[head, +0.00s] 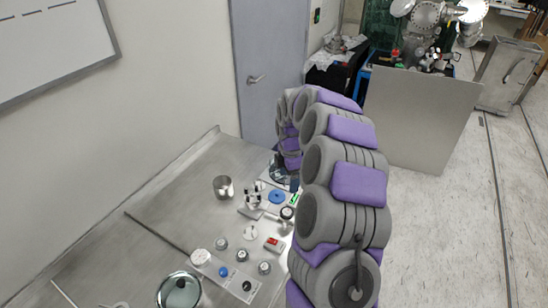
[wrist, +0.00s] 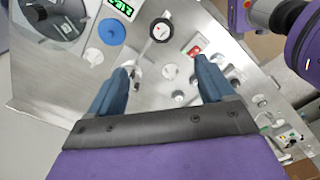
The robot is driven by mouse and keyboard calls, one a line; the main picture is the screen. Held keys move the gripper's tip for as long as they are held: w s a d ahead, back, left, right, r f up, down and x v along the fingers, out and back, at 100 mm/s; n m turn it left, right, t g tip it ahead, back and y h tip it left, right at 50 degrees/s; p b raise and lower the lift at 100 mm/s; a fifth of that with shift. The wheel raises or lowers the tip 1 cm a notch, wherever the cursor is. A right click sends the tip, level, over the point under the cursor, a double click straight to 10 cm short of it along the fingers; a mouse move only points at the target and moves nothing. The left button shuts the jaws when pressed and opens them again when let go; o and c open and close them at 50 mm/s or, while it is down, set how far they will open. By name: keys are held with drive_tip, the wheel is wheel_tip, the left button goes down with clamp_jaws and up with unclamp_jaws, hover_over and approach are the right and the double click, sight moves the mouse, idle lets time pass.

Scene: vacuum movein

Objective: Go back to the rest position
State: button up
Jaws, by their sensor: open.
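My gripper (wrist: 163,70) is open in the wrist view, with two blue fingers spread apart and nothing between their tips. It faces a steel panel (wrist: 45,80) with knobs and dials. In the head view my grey and purple arm arches up and hides the gripper's fingers. The head view also shows the blue disc (head: 277,197) and the red switch (head: 273,243), left of my arm.
A metal cup (head: 223,187) stands on the steel table (head: 165,200). A glass-topped round vessel (head: 180,291) is near the front. Several knobs stick up from the panel. A grey door (head: 268,60) is behind, and a grey board (head: 418,115) stands right of my arm. The floor (head: 450,235) at right is clear.

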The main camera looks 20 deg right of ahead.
drive_tip(key=shift+a, duration=0.1)
drive_tip(key=s+a+r+m+b, duration=0.1)
drive_tip(key=s+a+r+m, duration=0.25)
drive_tip(key=s+a, duration=0.4)
drive_tip(key=s+a+r+m+b, duration=0.1)
drive_tip(key=s+a+r+m, duration=0.2)
drive_tip(key=s+a+r, duration=0.4)
drive_tip(key=s+a+f+m+g+b, duration=0.1)
drive_tip(key=s+m, duration=0.4)
drive_tip(key=s, duration=0.7)
drive_tip(key=s+a+f+m+b, duration=0.1)
drive_tip(key=s+m, duration=0.4)
drive_tip(key=s, duration=0.8)
drive_tip(key=shift+s+f+g, duration=0.2)
drive_tip(key=shift+f+g, duration=0.2)
drive_tip(key=shift+f, duration=0.45)
